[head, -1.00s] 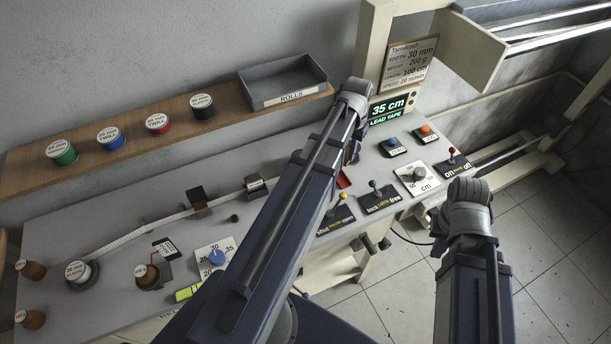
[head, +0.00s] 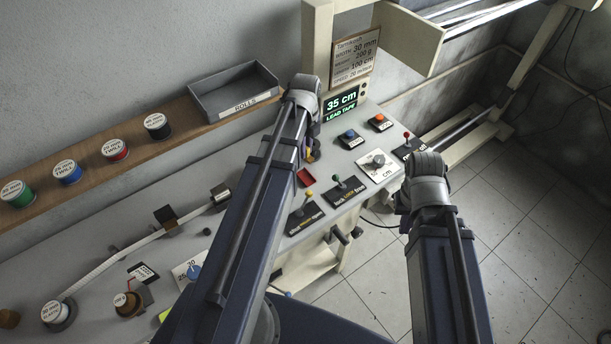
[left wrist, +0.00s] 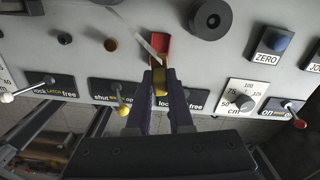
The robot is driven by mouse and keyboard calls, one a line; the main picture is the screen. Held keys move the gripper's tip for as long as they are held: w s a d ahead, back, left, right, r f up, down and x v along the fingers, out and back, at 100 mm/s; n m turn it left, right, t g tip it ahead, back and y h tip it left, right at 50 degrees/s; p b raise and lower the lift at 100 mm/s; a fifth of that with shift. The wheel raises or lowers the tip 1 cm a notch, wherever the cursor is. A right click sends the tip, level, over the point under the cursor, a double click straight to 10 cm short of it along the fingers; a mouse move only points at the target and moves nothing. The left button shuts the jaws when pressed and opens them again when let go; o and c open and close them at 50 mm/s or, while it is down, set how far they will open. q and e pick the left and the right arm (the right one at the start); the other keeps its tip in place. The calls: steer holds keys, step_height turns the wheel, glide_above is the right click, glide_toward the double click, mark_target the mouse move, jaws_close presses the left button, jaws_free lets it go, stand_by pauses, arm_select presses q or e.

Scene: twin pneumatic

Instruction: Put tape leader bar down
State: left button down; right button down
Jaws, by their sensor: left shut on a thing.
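In the left wrist view, my left gripper (left wrist: 161,84) is shut on a small yellow bar (left wrist: 160,76), which I take as the tape leader bar. White tape (left wrist: 147,44) runs to it from the upper left. A red block (left wrist: 160,43) on the grey panel lies just beyond the fingertips. I cannot tell whether the bar touches it. In the head view the same red patch (head: 306,177) shows beside my left arm, and my left gripper (head: 313,152) is mostly hidden by its wrist.
The grey bench (head: 95,255) carries a white tape roll (head: 55,312), levers and a dial (head: 377,161). A display (head: 342,99) reads 35 cm, LEAD TAPE. A wooden shelf (head: 95,183) holds twill rolls and a grey tray (head: 235,92). A black round knob (left wrist: 210,19) stands near the red block.

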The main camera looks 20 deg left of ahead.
mark_target(305, 177)
arm_select(q)
steer(key=m, duration=0.2)
steer(key=shift+s+d+r+m, duration=0.1)
steer(key=shift+r+m, duration=0.05)
steer(key=shift+m, duration=0.15)
step_height(305, 177, down, 10)
steer(key=b, duration=1)
steer(key=c, duration=0.8)
jaws_free()
steer(key=shift+f, duration=0.2)
steer(key=shift+r, duration=0.1)
